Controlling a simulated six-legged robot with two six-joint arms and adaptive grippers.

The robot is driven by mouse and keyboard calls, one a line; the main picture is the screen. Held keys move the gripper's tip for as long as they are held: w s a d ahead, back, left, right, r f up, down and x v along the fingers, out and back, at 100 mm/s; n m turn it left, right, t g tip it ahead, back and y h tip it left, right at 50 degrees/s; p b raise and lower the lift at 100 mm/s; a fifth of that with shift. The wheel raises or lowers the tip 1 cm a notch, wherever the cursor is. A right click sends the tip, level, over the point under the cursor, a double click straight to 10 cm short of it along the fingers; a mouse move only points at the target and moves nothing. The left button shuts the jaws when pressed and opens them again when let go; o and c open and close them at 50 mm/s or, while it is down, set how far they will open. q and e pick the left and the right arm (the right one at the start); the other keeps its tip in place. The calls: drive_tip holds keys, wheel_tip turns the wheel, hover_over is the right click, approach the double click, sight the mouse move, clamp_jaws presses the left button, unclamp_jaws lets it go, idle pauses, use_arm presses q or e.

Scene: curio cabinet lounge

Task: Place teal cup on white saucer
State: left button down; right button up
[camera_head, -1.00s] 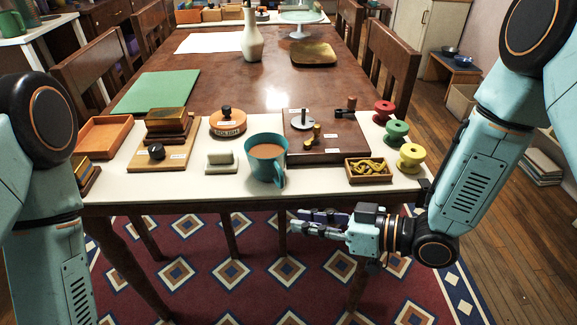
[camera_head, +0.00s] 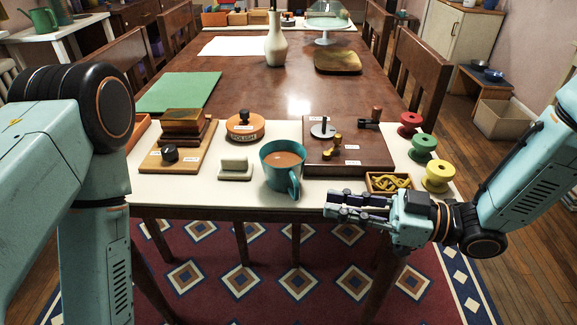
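The teal cup (camera_head: 279,175) stands upright near the front edge of the white-topped part of the table, holding a brown drink. Its handle points toward me and slightly right. My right gripper (camera_head: 329,203) is to the right of the cup, near the table's front edge. Its fingers point left toward the cup, apart and empty, not touching it. My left arm fills the left side, and its gripper is out of view.
A pale block (camera_head: 235,169) stands left of the cup. A small wooden tray (camera_head: 376,188) of yellow pieces lies behind my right gripper. Red, green and yellow spools (camera_head: 437,176) line the right edge.

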sight(297, 192)
drive_tip(key=x, duration=0.2)
drive_tip(key=b+x, duration=0.1)
drive_tip(key=shift+w+a+f, duration=0.1)
drive_tip(key=shift+w+a, duration=0.2)
drive_tip(key=shift+w, duration=0.1)
drive_tip(key=b+x, duration=0.1)
drive_tip(key=x, duration=0.2)
drive_tip(key=shift+b, duration=0.3)
drive_tip(key=shift+w+a, duration=0.25)
drive_tip(key=shift+a, duration=0.3)
use_arm(q)
drive_tip(key=f, duration=0.1)
drive_tip(key=w+f, duration=0.1)
drive_tip(key=f, duration=0.1)
drive_tip(key=shift+s, duration=0.1)
use_arm(e)
drive_tip(key=shift+r, duration=0.25)
drive_tip(key=shift+c, duration=0.2)
clamp_jaws()
